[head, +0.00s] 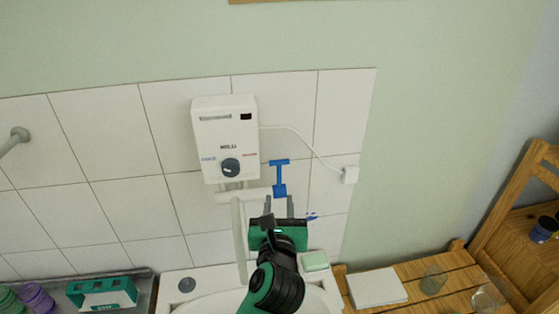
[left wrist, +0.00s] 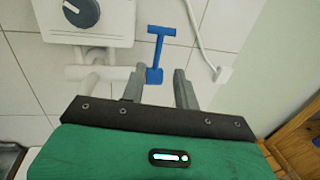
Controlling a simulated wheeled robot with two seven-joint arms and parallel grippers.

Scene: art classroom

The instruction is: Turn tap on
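The tap has a blue T-shaped handle (head: 279,174), its crossbar uppermost, mounted at the right end of the white pipe (head: 245,196) below the water heater. The handle also shows in the left wrist view (left wrist: 157,45). My left gripper (head: 279,203) is open, just below the handle. In the left wrist view its fingers (left wrist: 159,80) appear on either side of the handle's lower end, with gaps visible; I cannot tell the exact depth between them. The gripper holds nothing. My right gripper is not in view.
The white water heater (head: 225,137) with a dark knob hangs on the tiled wall. A cable runs to a white wall box (head: 350,175). Below are a sink (head: 185,305), green soap (head: 315,261) and a wooden slatted table (head: 400,271) with a white block and glasses.

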